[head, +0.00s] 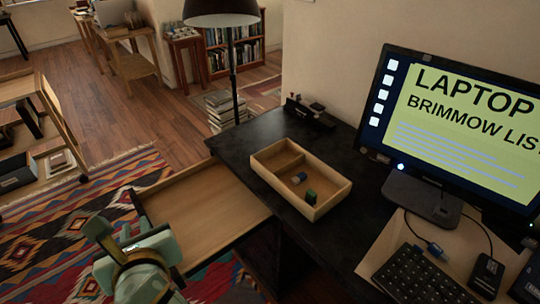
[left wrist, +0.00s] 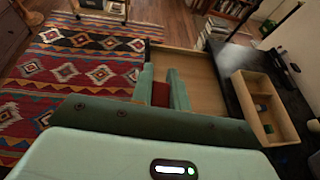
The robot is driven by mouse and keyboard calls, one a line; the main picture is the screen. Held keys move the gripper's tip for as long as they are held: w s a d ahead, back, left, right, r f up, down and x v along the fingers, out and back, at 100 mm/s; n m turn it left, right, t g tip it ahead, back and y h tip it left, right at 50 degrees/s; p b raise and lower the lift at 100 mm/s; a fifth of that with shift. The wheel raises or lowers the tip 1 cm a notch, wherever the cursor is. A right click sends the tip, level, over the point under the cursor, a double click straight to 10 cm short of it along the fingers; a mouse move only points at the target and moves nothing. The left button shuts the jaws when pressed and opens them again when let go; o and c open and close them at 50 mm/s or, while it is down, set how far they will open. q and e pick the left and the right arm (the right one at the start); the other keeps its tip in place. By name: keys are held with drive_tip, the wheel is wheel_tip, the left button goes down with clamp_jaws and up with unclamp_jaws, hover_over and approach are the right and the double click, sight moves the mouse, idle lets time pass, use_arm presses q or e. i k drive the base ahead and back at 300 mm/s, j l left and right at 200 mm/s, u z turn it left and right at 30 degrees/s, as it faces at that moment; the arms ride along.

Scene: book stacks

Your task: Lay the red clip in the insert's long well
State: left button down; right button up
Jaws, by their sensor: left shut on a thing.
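My left gripper (head: 128,240) is at the lower left of the head view, in front of the pulled-out drawer. In the left wrist view its two pale green fingers (left wrist: 161,92) are shut on the red clip (left wrist: 160,94), a small dark red block. In the head view I cannot make out the clip. The insert (head: 333,204) is a shallow wooden tray with dividers on the black desk, to the right of the gripper and apart from it; it also shows in the left wrist view (left wrist: 246,104). My right gripper is not in view.
The insert holds a green block (head: 311,197) and a small blue-grey piece (head: 299,178). The open wooden drawer (head: 205,210) is empty. A monitor (head: 455,130) and keyboard (head: 425,275) stand right of the insert. A floor lamp (head: 232,75) stands behind the desk.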

sight(320, 194)
drive_tip(key=z, duration=0.4)
drive_tip(key=i+z, duration=0.1)
drive_tip(key=z, duration=0.35)
drive_tip(key=j+z, duration=0.15)
drive_tip(key=z, duration=0.25)
drive_tip(key=i+j+z, duration=0.1)
drive_tip(key=z, duration=0.3)
drive_tip(key=i+j, duration=0.15)
drive_tip(key=j, duration=0.15)
drive_tip(key=i+j, duration=0.15)
drive_tip(key=j, duration=0.2)
drive_tip(key=i+j+z, duration=0.1)
drive_tip(key=j, duration=0.2)
